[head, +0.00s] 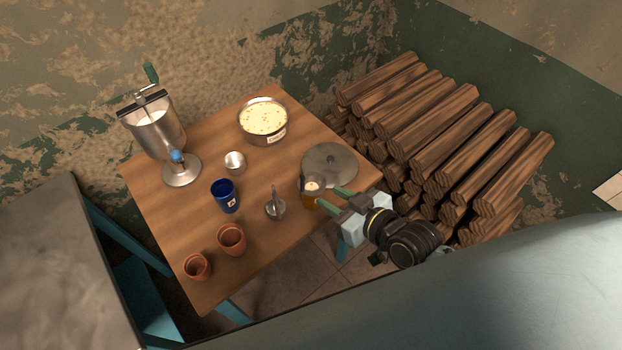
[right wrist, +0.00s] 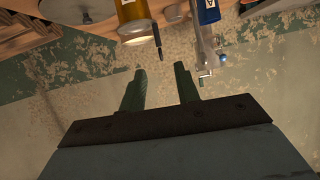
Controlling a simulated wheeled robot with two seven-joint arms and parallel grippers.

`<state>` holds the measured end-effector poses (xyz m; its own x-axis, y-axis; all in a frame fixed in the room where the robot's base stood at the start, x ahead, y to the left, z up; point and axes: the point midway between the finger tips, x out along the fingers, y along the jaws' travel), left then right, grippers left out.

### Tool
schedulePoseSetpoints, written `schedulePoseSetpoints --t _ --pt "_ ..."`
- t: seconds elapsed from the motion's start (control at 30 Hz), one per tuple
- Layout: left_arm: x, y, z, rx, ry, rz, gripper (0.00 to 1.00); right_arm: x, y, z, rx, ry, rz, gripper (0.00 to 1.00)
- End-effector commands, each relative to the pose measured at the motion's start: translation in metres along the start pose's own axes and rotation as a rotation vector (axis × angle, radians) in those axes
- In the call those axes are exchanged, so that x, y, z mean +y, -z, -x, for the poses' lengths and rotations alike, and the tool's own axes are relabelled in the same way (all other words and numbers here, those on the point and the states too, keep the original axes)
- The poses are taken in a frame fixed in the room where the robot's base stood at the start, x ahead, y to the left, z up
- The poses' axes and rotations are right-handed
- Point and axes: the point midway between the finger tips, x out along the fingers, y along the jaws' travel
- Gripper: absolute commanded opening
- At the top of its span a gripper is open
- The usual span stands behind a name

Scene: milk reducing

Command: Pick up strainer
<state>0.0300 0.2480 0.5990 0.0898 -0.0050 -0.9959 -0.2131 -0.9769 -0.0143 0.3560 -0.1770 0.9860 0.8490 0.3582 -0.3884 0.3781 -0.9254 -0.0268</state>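The thing that looks most like the strainer is a small grey metal piece (head: 276,209) with an upright handle, standing near the middle front of the table. In the right wrist view a dark upright rod (right wrist: 157,40) beside the yellow cup may be its handle. My right gripper (head: 333,199) is at the table's right front edge, right of that piece and close to the yellow cup (head: 309,201). Its two green fingers are apart with nothing between them, as the right wrist view (right wrist: 160,84) also shows. My left gripper is not in view.
The wooden table (head: 200,150) also holds a round grey lid (head: 332,163), a pot (head: 264,136), a small metal cup (head: 235,162), a blue mug (head: 222,196), two clay cups (head: 231,240) and a cranked metal machine (head: 160,135). Stacked logs (head: 440,130) lie behind at right.

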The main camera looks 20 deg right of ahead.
Motion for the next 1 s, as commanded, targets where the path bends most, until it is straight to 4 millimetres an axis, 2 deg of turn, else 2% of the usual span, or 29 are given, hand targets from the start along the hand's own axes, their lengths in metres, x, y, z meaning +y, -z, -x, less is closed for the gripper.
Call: schedulePoseSetpoints --t 0.07,0.4,0.67,0.9,1.0 --pt "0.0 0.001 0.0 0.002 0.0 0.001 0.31 -0.001 0.005 -0.008 0.009 0.002 0.0 0.32" --pt "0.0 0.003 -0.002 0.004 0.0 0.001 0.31 -0.001 0.004 -0.069 0.008 0.002 0.001 0.32" --pt "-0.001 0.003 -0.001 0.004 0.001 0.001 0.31 0.0 0.007 -0.087 0.007 0.002 0.001 0.32" --pt "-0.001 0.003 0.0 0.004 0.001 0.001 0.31 0.001 0.011 -0.121 0.007 0.001 0.0 0.32" --pt "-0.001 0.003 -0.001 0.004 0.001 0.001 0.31 0.001 0.011 -0.129 0.007 0.001 0.001 0.32"
